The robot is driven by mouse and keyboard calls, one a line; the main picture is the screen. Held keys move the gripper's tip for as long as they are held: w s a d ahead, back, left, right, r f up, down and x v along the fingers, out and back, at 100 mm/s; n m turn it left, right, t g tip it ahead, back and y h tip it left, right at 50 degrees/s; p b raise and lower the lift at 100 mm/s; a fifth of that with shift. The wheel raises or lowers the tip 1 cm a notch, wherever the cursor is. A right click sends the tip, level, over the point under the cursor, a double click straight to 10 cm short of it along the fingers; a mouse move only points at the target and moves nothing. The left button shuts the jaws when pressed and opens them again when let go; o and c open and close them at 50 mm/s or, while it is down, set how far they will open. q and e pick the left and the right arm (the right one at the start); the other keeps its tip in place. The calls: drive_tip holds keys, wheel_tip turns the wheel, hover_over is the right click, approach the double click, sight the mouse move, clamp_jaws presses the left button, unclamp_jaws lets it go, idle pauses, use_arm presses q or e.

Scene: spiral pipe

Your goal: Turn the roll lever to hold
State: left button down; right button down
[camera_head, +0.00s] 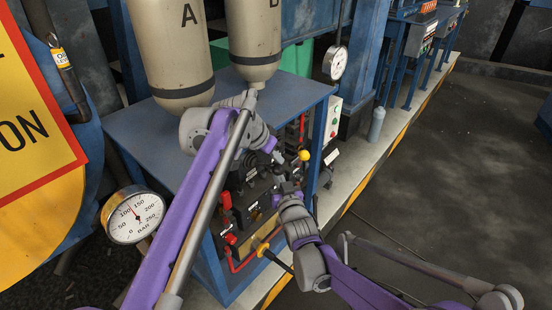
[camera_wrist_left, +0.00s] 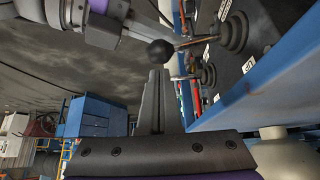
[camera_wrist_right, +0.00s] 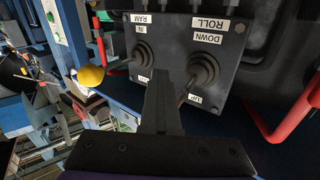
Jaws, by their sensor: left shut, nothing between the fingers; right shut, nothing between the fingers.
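The roll lever's black boot (camera_wrist_right: 203,70) shows in the right wrist view on a black panel (camera_wrist_right: 228,42), beside labels ROLL, DOWN and UP. Its shaft runs down behind my right gripper (camera_wrist_right: 163,88), which is shut, and its end is hidden there. In the left wrist view a black ball knob (camera_wrist_left: 160,52) on a metal rod sits just beyond the tips of my left gripper (camera_wrist_left: 157,78), which is shut. In the head view, my left gripper (camera_head: 276,153) is above my right gripper (camera_head: 284,188), both close before the panel.
Blue frame edges (camera_wrist_left: 250,95) border the panel. In the head view, a pressure gauge (camera_head: 135,215) is at left and open floor (camera_head: 450,170) at right.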

use_arm(q)
drive_tip(key=shift+f, duration=0.3)
drive_tip(key=shift+f, duration=0.1)
drive_tip(key=shift+s+d+f, duration=0.1)
drive_tip(key=shift+s+f, duration=0.1)
drive_tip(key=shift+f, duration=0.5)
use_arm(e)
drive_tip(key=shift+r, duration=0.1)
drive_tip(key=shift+c, duration=2.2)
unclamp_jaws()
drive_tip(key=shift+a, duration=0.1)
drive_tip(key=shift+s, duration=0.1)
